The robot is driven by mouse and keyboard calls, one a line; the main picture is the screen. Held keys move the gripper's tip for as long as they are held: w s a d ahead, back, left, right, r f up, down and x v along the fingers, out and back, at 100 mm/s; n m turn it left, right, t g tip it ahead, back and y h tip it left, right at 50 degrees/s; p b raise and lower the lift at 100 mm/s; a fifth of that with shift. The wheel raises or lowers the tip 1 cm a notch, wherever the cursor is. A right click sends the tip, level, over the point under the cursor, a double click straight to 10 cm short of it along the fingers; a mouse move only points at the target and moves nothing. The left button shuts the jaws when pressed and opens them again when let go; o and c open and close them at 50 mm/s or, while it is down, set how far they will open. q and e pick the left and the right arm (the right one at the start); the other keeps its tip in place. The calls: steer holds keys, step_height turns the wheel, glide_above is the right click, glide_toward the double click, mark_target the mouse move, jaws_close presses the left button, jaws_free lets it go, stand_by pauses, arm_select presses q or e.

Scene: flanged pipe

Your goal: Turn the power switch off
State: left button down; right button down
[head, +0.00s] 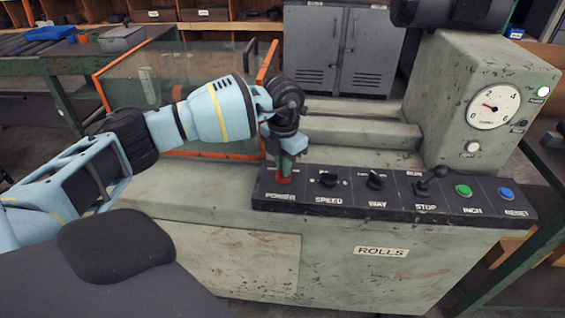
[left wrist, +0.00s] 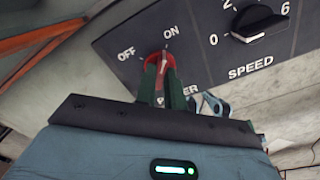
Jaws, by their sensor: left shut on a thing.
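The red power switch (head: 284,180) sits at the left end of the dark control panel (head: 340,206), above the POWER label. In the left wrist view the red switch (left wrist: 161,58) lies below and between the OFF and ON labels, and its light pointer mark faces roughly toward ON. My left gripper (head: 287,160) reaches down over it from above. Its two green fingers (left wrist: 161,82) stand on either side of the switch's handle and are shut on it. The fingers hide part of the handle and of the POWER label. My right gripper is not in view.
To the right on the panel are the speed knob (head: 328,180), the way knob (head: 375,180), a stop lever (head: 431,182), a green inch button (head: 463,190) and a blue reset button (head: 506,194). An orange-framed guard (head: 267,65) stands behind my arm.

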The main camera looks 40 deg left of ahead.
arm_select(q)
steer(key=n+p, duration=0.2)
steer(key=n, duration=0.1)
steer(key=shift+r+p, duration=0.3)
steer(key=shift+p, duration=0.05)
steer(key=n+p, duration=0.3)
steer(key=n, duration=0.1)
steer(key=shift+n, duration=0.4)
steer(key=shift+n+p, duration=0.65)
steer(key=shift+n, duration=0.25)
steer(key=n+p, duration=0.2)
steer(key=n, duration=0.2)
steer(key=shift+w, duration=0.1)
steer(key=shift+f+n+p, duration=0.15)
steer(key=shift+n+p, duration=0.65)
steer(key=shift+n, duration=0.8)
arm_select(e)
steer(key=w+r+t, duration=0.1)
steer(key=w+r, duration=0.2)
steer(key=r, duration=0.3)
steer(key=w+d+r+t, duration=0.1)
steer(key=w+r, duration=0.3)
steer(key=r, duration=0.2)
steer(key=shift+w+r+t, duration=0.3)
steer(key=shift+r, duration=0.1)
arm_select(q)
steer(key=shift+f, duration=0.1)
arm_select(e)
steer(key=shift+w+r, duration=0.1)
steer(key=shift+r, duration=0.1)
